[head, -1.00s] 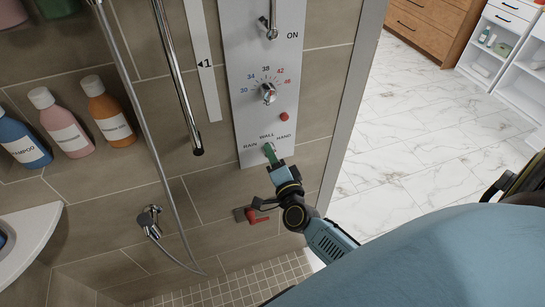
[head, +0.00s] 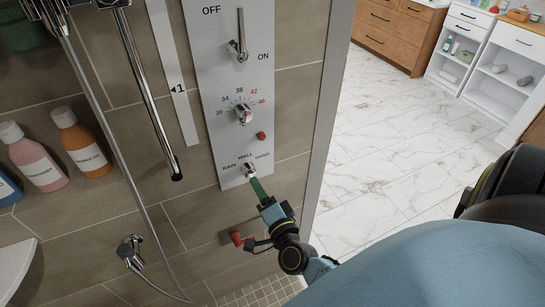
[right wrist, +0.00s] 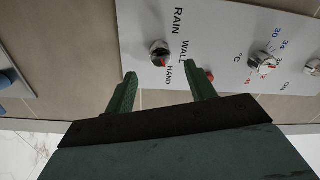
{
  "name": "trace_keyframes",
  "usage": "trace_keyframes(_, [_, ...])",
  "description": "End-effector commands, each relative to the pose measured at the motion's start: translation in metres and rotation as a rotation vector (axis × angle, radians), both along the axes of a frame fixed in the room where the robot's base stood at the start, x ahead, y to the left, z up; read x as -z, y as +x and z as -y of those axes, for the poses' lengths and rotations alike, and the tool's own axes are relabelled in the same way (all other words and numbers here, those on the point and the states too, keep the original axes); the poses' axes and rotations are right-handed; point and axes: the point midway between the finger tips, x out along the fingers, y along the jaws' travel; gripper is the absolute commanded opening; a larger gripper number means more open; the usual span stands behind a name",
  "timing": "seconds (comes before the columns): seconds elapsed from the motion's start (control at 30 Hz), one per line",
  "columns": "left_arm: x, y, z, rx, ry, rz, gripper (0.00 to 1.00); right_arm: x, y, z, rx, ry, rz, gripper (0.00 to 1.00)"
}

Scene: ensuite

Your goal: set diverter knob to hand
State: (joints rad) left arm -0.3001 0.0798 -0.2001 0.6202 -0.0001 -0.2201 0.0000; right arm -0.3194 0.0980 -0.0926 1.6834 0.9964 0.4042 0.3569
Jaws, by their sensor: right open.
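The diverter knob (head: 249,170) is a small chrome knob low on the grey shower panel (head: 215,90), below the labels RAIN, WALL and HAND. In the right wrist view the knob (right wrist: 159,52) stands clear beyond the fingertips, roughly in line with the gap between them. My right gripper (head: 257,187) has green fingers and sits just below the knob in the head view. Its fingers are apart and empty in the right wrist view (right wrist: 160,72). My left gripper is not in view.
Above the diverter are a red button (head: 262,136), a temperature knob (head: 243,114) and an ON/OFF lever (head: 240,45). A hose (head: 120,150) and a chrome bar (head: 150,90) hang at left. A red-handled fitting (head: 237,238) sits below. Marble floor lies open at right.

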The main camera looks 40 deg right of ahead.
Motion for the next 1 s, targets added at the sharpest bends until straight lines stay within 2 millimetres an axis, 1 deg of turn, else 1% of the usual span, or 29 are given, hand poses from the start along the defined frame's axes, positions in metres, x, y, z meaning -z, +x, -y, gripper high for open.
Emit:
trace_keyframes(0.03, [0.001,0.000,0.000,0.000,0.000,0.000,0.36,0.002,-0.013,-0.003,0.000,0.001,-0.003,0.55])
trace_keyframes(0.2, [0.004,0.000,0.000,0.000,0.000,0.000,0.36,0.003,-0.046,-0.010,0.000,0.001,-0.002,0.55])
trace_keyframes(0.3, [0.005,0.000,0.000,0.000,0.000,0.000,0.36,0.004,-0.061,-0.014,0.000,-0.001,-0.002,0.55])
trace_keyframes(0.4, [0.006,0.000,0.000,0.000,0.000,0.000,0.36,0.003,-0.070,-0.015,0.000,0.000,0.000,0.55])
trace_keyframes(0.57, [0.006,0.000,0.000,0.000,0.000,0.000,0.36,0.002,-0.075,-0.017,0.000,0.001,0.001,0.55])
trace_keyframes(1.0, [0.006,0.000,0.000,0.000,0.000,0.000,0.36,0.002,-0.075,-0.017,0.000,0.001,0.001,0.55])
